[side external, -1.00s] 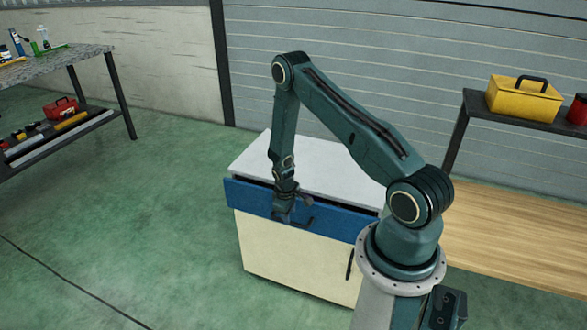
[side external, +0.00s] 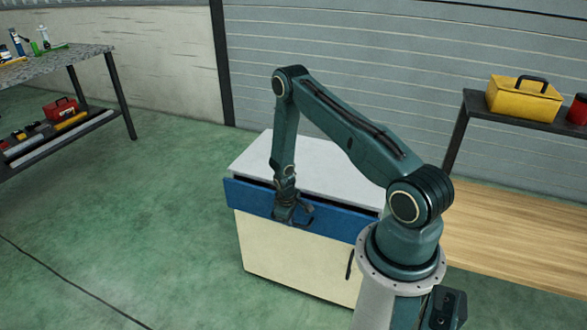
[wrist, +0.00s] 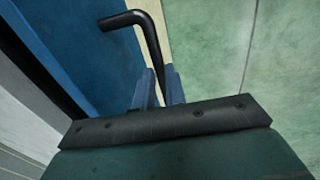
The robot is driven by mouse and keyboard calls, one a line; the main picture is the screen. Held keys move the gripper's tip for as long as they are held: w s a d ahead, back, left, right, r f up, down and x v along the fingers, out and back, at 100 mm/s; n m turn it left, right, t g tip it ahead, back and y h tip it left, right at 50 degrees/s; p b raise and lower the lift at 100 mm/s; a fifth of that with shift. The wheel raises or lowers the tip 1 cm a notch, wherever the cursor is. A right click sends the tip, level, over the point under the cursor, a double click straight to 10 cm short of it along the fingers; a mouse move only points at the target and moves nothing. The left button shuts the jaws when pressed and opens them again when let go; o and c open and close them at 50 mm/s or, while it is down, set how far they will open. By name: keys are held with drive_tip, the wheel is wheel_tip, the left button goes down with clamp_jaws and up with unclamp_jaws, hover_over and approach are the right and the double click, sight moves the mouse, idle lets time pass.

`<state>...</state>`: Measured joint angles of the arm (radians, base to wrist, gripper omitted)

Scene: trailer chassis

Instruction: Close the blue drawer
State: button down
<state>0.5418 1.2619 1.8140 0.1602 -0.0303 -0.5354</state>
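The blue drawer (side external: 340,223) sits at the top of a cream cabinet and stands a little open, with a dark gap behind its front. Its front also fills the left of the wrist view (wrist: 85,60). Its black bent handle (wrist: 130,20) runs down between the fingertips of my gripper (wrist: 160,90). The two fingers are close together, one on each side of the bar, and look shut on it. In the side view my gripper (side external: 292,213) is at the drawer front by the handle; contact is partly hidden there.
The cabinet's cream door (side external: 285,250) is below the drawer, with its own dark handle (side external: 350,264). The light top (side external: 245,160) is bare. A workbench (side external: 60,60) stands at the left, and a shelf with a yellow toolbox (side external: 522,100) at the right. Green floor is clear in front.

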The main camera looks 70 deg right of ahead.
drive_tip(key=shift+d, duration=2.3)
drive_tip(key=c, duration=1.5)
unclamp_jaws()
drive_tip(key=shift+o, duration=0.2)
drive_tip(key=shift+a+r, duration=0.1)
drive_tip(key=shift+r, duration=0.05)
wheel_tip(320, 180, up, 13)
hover_over(296, 215)
drive_tip(key=a, duration=0.4)
drive_tip(key=shift+d+r, duration=0.15)
drive_tip(key=shift+d, duration=0.1)
